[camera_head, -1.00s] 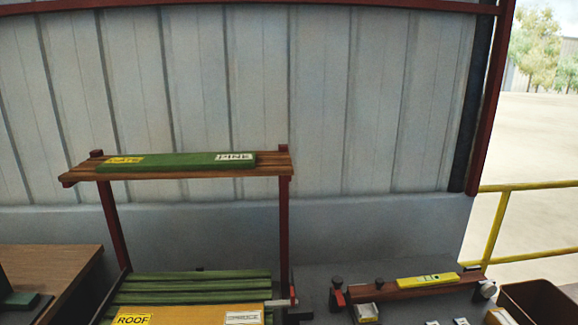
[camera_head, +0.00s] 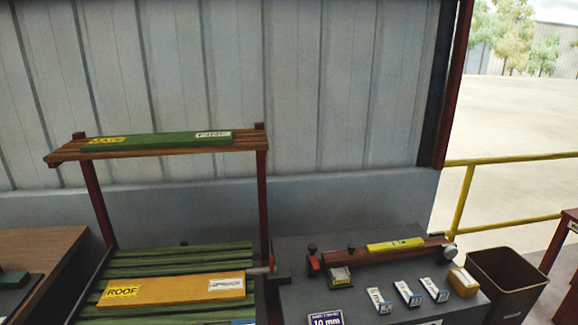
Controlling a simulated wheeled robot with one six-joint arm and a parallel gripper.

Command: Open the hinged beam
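A dark reddish-brown beam (camera_head: 358,257) lies nearly level across the grey table in the right half of the head view. A yellow bar like a spirit level (camera_head: 396,244) rests on top of it. At its left end is a red piece (camera_head: 313,263) with a dark knob. I cannot tell which end carries the hinge. My gripper is not in view.
Several small labelled blocks (camera_head: 407,294) and a tan block (camera_head: 463,282) sit on the grey table (camera_head: 300,295). A brown bin (camera_head: 510,280) stands right of it. At left, a rack holds a yellow ROOF board (camera_head: 175,290) and a green board (camera_head: 157,142). A yellow railing (camera_head: 510,159) is behind.

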